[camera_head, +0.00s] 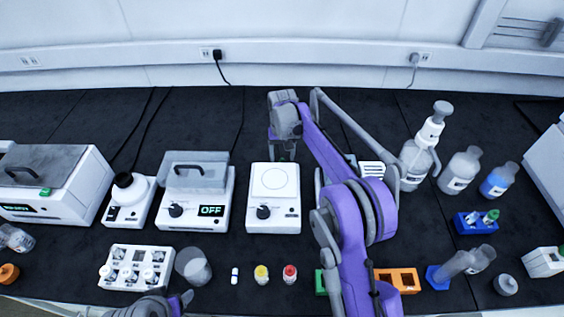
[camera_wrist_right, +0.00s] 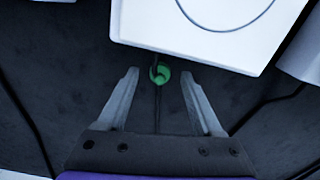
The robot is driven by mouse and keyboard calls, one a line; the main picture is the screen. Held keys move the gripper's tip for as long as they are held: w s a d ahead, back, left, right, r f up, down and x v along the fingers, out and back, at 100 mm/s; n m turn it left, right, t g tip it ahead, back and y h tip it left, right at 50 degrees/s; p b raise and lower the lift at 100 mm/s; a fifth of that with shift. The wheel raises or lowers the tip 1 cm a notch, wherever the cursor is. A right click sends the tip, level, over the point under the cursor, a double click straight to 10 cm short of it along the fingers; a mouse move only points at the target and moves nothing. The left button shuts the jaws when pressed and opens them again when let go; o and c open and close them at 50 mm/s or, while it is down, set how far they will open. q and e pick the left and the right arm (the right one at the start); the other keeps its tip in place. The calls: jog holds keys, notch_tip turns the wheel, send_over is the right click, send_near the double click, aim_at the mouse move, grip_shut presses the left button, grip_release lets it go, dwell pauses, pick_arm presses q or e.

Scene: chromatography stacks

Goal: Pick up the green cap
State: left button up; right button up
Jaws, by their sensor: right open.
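The green cap (camera_wrist_right: 160,72) is small and round and lies on the dark bench beside a white device's edge in the right wrist view. A dark cable passes by it. In the head view this spot is hidden behind my right gripper and the device. My right gripper (camera_head: 283,150) is pointing down behind the white round-topped device. In the wrist view its jaws (camera_wrist_right: 160,76) are open and empty, with the cap between the fingertips in the picture; I cannot tell the height gap. My left gripper (camera_head: 160,303) shows only partly at the bottom edge.
The white round-topped device (camera_head: 288,212) stands close by the cap. Bottles (camera_head: 460,168) stand at right. A white vial rack (camera_head: 135,268) and small vials (camera_head: 261,273) stand in front. The bench behind is clear except cables.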

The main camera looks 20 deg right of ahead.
jog(key=shift+f, duration=0.5)
grip_shut()
